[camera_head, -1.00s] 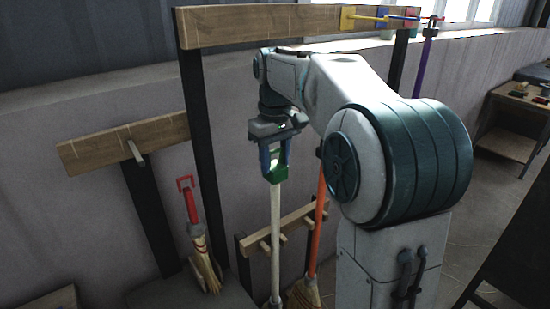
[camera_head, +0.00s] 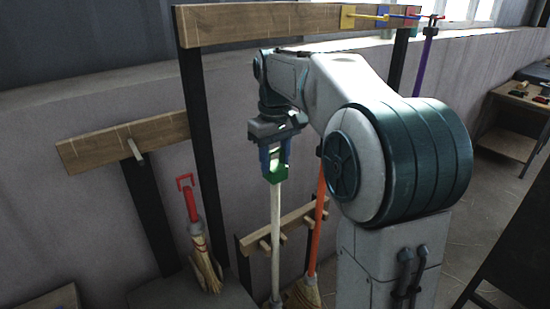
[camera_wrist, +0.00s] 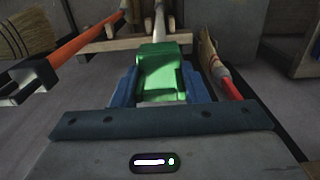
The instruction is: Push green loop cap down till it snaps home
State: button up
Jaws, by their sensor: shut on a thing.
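The green loop cap (camera_head: 277,174) sits at the top end of a pale broom handle (camera_head: 275,235), which stands nearly upright. My gripper (camera_head: 274,163) points down from above with its blue fingers shut on the cap. In the wrist view the green cap (camera_wrist: 161,72) lies between the two blue fingers, and the pale handle (camera_wrist: 160,24) runs away behind it. I cannot tell whether the cap is fully seated on the handle.
An orange broom handle (camera_head: 318,225) stands close on the right, by a low wooden rack (camera_head: 288,228). A high rail (camera_head: 260,25) carries coloured hooks and a purple handle (camera_head: 425,60).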

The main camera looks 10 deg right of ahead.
jog(key=shift+s+f, duration=0.1)
jog(key=shift+f, duration=0.4)
dwell(0.4)
jog(key=o, duration=1.7)
jog(key=shift+r, duration=0.2)
notch_tip(320, 180, up, 10)
jog(key=p, duration=0.9)
jog(key=shift+f, duration=0.1)
jog(key=s+f+m+t, duration=0.1)
jog(key=s+f, duration=0.2)
jog(key=s, duration=0.4)
jog(key=s+f+m+t, duration=0.1)
jog(key=s+f+m, duration=0.1)
jog(key=s, duration=0.6)
jog(key=s+f+m+t, duration=0.1)
jog(key=s+f, duration=0.3)
jog(key=s, duration=0.4)
jog(key=shift+f+m+t, duration=0.3)
jog(key=shift+f+t, duration=0.1)
